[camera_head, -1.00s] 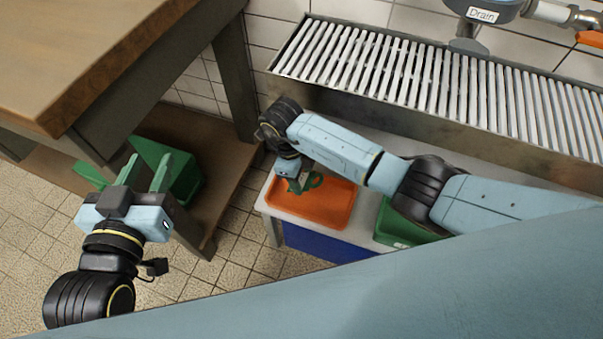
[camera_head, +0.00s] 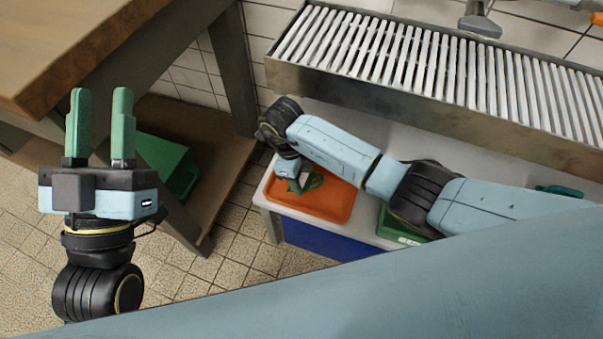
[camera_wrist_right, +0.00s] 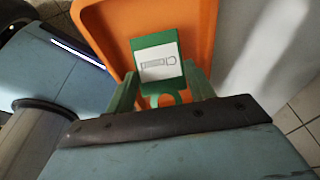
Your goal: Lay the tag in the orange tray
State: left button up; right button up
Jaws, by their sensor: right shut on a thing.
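The orange tray (camera_head: 328,207) sits on the light worktop in the head view; it also fills the upper part of the right wrist view (camera_wrist_right: 108,22). The tag (camera_wrist_right: 153,48) is green with a white printed label and a ring at its near end. My right gripper (camera_head: 302,184) is shut on the tag, with its green fingers (camera_wrist_right: 162,90) on either side of the ring end. It holds the tag over the tray; I cannot tell whether the tag touches the tray floor. My left gripper (camera_head: 100,103) is open and empty, left of the wooden table's leg.
A green bin (camera_head: 392,228) stands right of the tray, partly under my right arm. A slatted metal grate (camera_head: 400,60) runs behind the worktop. A wooden table (camera_head: 60,40) is at upper left, with another green box (camera_head: 180,172) on its lower shelf.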

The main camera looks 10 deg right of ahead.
dwell(0.3)
jog(key=o, duration=1)
jog(key=shift+o, duration=0.2)
